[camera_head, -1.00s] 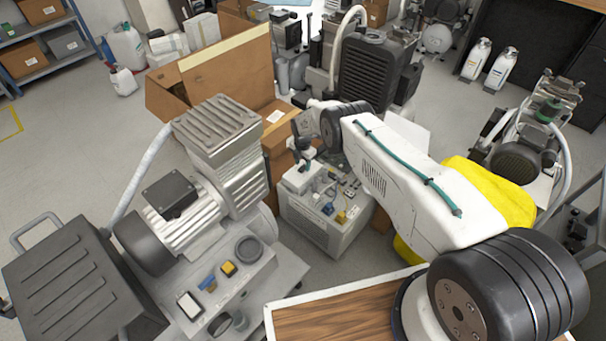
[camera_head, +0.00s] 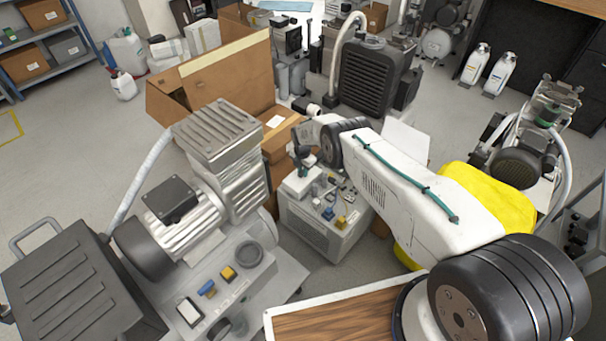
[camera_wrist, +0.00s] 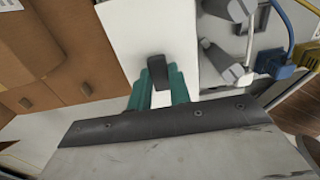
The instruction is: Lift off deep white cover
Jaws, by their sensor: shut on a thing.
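The deep white cover (camera_head: 297,188) is a pale block with a dark handle, at the left of the top of a light grey compressor unit (camera_head: 318,229). In the wrist view, the white cover (camera_wrist: 150,32) fills the upper middle. My gripper (camera_wrist: 157,88) has teal fingers closed around the black handle (camera_wrist: 157,70). In the head view, my gripper (camera_head: 303,160) is over the cover, small and partly hidden by my arm. I cannot tell whether the cover's lower edge is touching the unit.
Grey fittings (camera_wrist: 222,62) and a blue connector (camera_wrist: 273,62) stand close right of the cover in the wrist view. A cardboard box (camera_head: 228,75) is behind left. A large motor compressor (camera_head: 185,215) is at left. A wooden-topped surface (camera_head: 335,325) is in front.

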